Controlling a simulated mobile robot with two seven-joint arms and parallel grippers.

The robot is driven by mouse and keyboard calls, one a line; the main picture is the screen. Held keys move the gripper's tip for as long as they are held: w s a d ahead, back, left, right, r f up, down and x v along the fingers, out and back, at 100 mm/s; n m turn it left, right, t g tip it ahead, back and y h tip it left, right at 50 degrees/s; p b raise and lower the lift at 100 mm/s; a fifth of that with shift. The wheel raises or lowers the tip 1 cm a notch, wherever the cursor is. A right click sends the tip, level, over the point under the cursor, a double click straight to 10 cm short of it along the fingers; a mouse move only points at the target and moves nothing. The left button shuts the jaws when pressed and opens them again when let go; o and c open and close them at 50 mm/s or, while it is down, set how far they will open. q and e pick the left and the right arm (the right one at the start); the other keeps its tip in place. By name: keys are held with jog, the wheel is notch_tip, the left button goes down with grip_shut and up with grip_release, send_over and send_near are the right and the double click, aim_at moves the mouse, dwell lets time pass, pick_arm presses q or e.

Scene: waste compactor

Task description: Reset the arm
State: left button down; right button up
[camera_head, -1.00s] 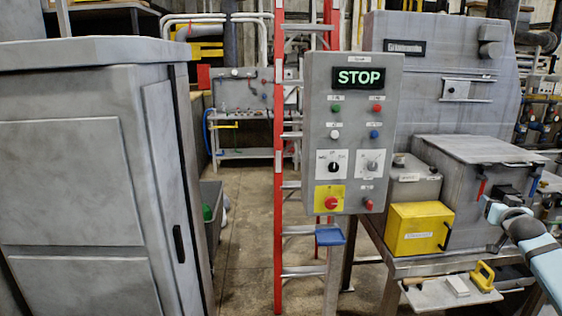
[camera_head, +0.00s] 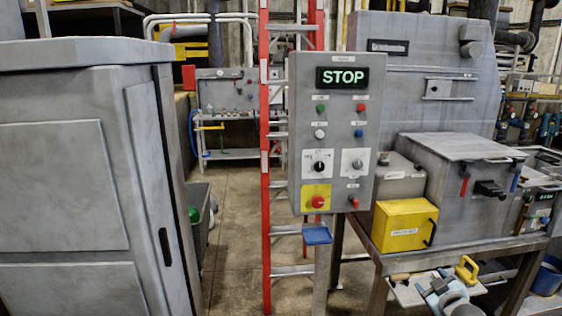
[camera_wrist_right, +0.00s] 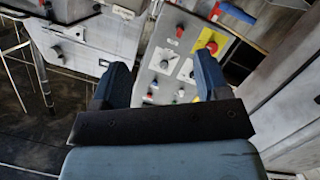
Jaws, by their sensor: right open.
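My right gripper (camera_head: 433,290) is low at the right of the head view, in front of the small shelf under the workbench. In the right wrist view its two dark blue fingers (camera_wrist_right: 162,72) are spread apart with nothing held between them. The grey control panel (camera_head: 333,128) with a lit green STOP display stands left of and above this gripper. The panel (camera_wrist_right: 161,62) also shows upside down beyond the fingers in the wrist view, apart from them. My left gripper is in neither view.
A large grey cabinet (camera_head: 65,190) fills the left. A red ladder (camera_head: 265,200) stands behind the panel. A yellow box (camera_head: 403,226) and a grey machine (camera_head: 455,185) sit on the workbench at right. Clear floor (camera_head: 235,230) lies between cabinet and ladder.

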jog(key=s+a+f+g+y, duration=0.3)
jog(key=s+a+f, duration=1.1)
jog(key=s+a, duration=0.3)
jog(key=s+a+f+m, duration=0.1)
jog(key=s+a, duration=0.2)
jog(key=s, duration=0.3)
jog(key=s+a+g, duration=0.1)
jog(key=s+a, duration=0.2)
jog(key=s, duration=0.3)
jog(key=s+a+f+m+y, duration=0.1)
jog(key=s+a, duration=0.2)
jog(key=s, duration=0.4)
jog(key=shift+a+f+m, duration=0.3)
jog(key=shift+f, duration=0.05)
